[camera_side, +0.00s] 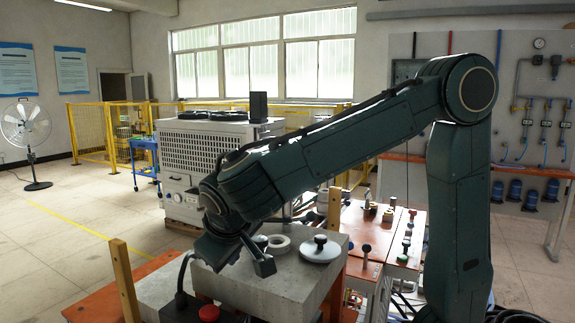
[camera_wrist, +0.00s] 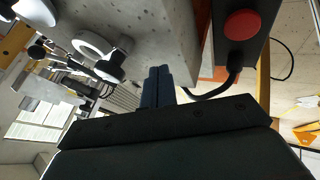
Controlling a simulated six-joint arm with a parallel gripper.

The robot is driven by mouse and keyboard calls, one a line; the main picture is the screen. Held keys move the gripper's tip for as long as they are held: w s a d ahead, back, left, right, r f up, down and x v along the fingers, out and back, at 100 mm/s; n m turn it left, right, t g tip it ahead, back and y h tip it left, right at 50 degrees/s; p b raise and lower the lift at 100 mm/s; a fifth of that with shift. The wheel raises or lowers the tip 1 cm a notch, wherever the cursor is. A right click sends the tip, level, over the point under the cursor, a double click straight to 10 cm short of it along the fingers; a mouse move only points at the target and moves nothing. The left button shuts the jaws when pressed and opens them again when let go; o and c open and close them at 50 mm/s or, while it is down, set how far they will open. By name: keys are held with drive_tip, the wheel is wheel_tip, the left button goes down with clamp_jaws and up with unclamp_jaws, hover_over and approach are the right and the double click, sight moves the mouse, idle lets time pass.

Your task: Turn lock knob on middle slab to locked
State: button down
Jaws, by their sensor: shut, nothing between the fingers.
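A thick grey concrete slab (camera_side: 285,285) lies in front of my arm in the side view, and its grey face (camera_wrist: 172,30) fills the upper middle of the wrist view. In the wrist view a black knob (camera_wrist: 111,66) stands left of my fingers, beside the ring (camera_wrist: 92,46). I cannot tell which one is the lock knob or how it is turned. My gripper (camera_side: 264,265) is shut and empty, low at the slab; its fingertips (camera_wrist: 159,72) touch nothing clearly.
A black box with a red button (camera_wrist: 242,25) and a cable sits right of my fingers; the button (camera_side: 208,313) also shows at the side view's bottom. A wooden post (camera_side: 125,280) stands at left. Orange panels with small knobs (camera_side: 366,249) lie right of the slab.

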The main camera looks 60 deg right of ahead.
drive_tip(key=shift+a, duration=1.15)
drive_tip(key=v, duration=1)
drive_tip(key=c, duration=1.2)
unclamp_jaws()
drive_tip(key=shift+w, duration=0.1)
drive_tip(key=shift+o, duration=0.7)
drive_tip(key=shift+w+f+y, duration=0.1)
drive_tip(key=shift+w+y, duration=0.1)
drive_tip(key=shift+y, duration=0.1)
wheel_tip(320, 180, up, 9)
drive_tip(key=n+g+y, duration=0.5)
drive_tip(key=n, duration=0.9)
hover_over(259, 239)
drive_tip(key=shift+f, duration=0.2)
